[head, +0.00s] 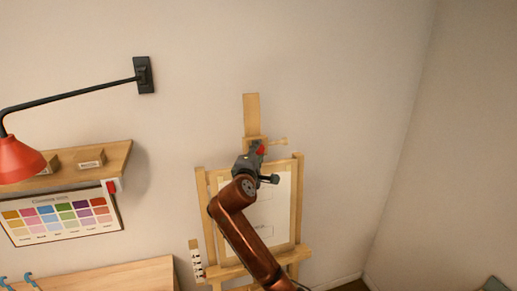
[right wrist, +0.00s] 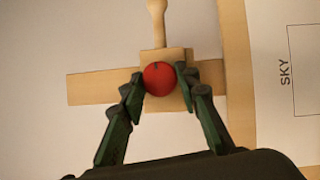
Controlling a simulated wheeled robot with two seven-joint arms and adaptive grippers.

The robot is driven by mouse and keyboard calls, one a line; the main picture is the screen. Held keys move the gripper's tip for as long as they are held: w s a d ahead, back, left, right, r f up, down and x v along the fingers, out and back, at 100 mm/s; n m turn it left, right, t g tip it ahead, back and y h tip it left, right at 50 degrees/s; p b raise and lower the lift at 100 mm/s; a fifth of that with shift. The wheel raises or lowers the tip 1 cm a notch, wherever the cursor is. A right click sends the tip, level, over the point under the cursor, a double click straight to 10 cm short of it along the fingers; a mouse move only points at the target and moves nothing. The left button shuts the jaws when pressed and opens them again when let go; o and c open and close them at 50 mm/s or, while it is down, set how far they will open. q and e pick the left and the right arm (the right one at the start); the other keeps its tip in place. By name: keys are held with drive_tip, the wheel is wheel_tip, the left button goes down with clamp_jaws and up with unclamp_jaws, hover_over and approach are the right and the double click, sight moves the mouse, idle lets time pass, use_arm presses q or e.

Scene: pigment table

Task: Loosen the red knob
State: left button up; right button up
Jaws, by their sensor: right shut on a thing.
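The red knob (right wrist: 158,80) sits on the wooden block of the easel's upper clamp, in the middle of the right wrist view. A dark line shows near its top edge. In the head view the knob (head: 261,149) is a small red spot at the top of the easel (head: 201,200), partly hidden by my gripper. My right gripper (right wrist: 159,84) has its two green-grey fingers on either side of the knob and is shut on it. In the head view the right gripper (head: 256,155) reaches up to the clamp. My left gripper is not in view.
A white sheet (head: 283,205) stands on the easel behind my right arm. A red lamp (head: 18,160) hangs on a black wall arm at the left. A wooden shelf (head: 118,158) and a colour chart (head: 60,216) are on the wall. The wall right of the easel is bare.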

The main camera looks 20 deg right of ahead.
drive_tip(key=shift+r+m+g+p, duration=0.15)
drive_tip(key=shift+m+g+p, duration=0.2)
drive_tip(key=shift+m, duration=0.25)
drive_tip(key=o, duration=1.2)
drive_tip(key=shift+c, duration=0.2)
drive_tip(key=v, duration=1.2)
